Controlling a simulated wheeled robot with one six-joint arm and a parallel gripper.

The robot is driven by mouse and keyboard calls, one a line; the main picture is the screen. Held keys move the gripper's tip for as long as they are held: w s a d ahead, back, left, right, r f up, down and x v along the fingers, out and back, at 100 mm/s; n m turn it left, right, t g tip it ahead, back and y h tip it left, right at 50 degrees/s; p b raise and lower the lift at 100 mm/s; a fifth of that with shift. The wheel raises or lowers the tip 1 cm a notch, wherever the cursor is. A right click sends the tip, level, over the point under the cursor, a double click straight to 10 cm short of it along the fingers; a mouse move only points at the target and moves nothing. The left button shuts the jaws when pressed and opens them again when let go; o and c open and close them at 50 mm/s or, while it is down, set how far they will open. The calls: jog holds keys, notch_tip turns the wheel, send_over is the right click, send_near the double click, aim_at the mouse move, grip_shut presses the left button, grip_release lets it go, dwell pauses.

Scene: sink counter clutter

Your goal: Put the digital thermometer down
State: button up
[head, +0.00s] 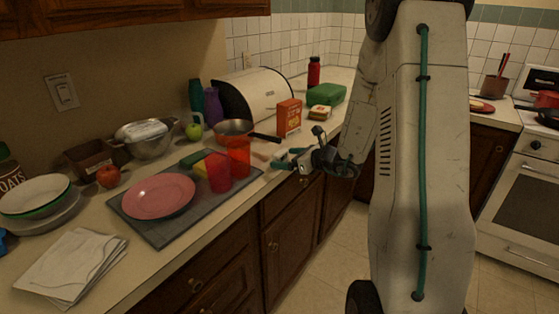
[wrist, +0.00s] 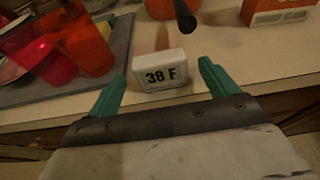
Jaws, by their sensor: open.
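The digital thermometer (wrist: 160,73) is a small white block with "38 F" in dark characters on its face. In the wrist view it stands upright on the counter close to the front edge. My gripper (wrist: 162,84) is open, with one green finger on each side of the thermometer and a visible gap on both sides. In the head view my gripper (head: 279,158) is low at the counter's front edge, right of the cups. I cannot clearly make out the thermometer there.
A grey mat (head: 154,232) holds a pink plate (head: 158,197), a red cup (head: 218,173) and an orange cup (head: 239,157). A pan (head: 233,128) has its black handle pointing toward my gripper. An orange box (head: 289,118) stands behind. Bare counter lies around the thermometer.

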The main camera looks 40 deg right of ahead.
jog(key=shift+w+a+f, duration=0.1)
jog(key=shift+w, duration=0.15)
jog(key=c, duration=1.2)
jog(key=shift+o, duration=0.2)
